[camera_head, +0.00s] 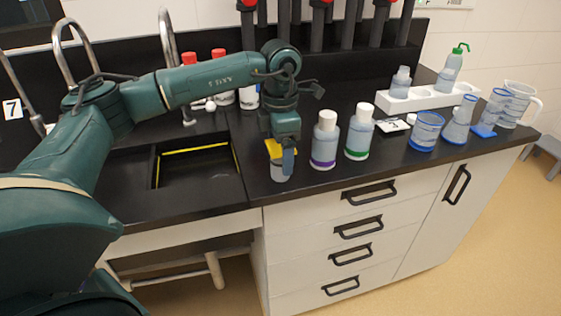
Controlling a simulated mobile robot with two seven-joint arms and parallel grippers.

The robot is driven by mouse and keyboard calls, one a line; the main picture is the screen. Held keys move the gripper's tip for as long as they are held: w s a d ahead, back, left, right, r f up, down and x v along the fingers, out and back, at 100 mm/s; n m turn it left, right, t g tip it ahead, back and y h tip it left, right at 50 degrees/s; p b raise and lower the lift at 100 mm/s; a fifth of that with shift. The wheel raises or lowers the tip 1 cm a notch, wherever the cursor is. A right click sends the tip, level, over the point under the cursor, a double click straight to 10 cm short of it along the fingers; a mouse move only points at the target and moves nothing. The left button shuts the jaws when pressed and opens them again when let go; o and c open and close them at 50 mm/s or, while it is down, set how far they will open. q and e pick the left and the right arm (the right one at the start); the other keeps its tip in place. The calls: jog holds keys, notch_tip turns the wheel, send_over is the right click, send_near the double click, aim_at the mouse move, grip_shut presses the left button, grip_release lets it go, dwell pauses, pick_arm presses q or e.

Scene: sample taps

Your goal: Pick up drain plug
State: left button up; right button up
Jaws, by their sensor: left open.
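My left arm comes in from the left and reaches over the sink. Its gripper (281,158) is open and points down near the counter's front edge, right of the sink. A short pale grey container (280,174) shows just below the fingers, partly hidden by them; I cannot tell whether they touch it. A yellow piece shows at the fingers, and I cannot tell whose part it is. I cannot make out a drain plug for certain. My right gripper is not in view.
Bottles with a purple band (325,141) and a green band (359,133) stand close right of the gripper. A blue-rimmed beaker (425,131), a flask (459,120) and a white rack (427,98) stand further right. Curved taps (168,38) rise behind the sink.

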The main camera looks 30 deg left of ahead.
pick_arm(q)
jog(key=shift+c, duration=0.3)
jog(key=c, duration=1.2)
jog(key=shift+o, duration=0.2)
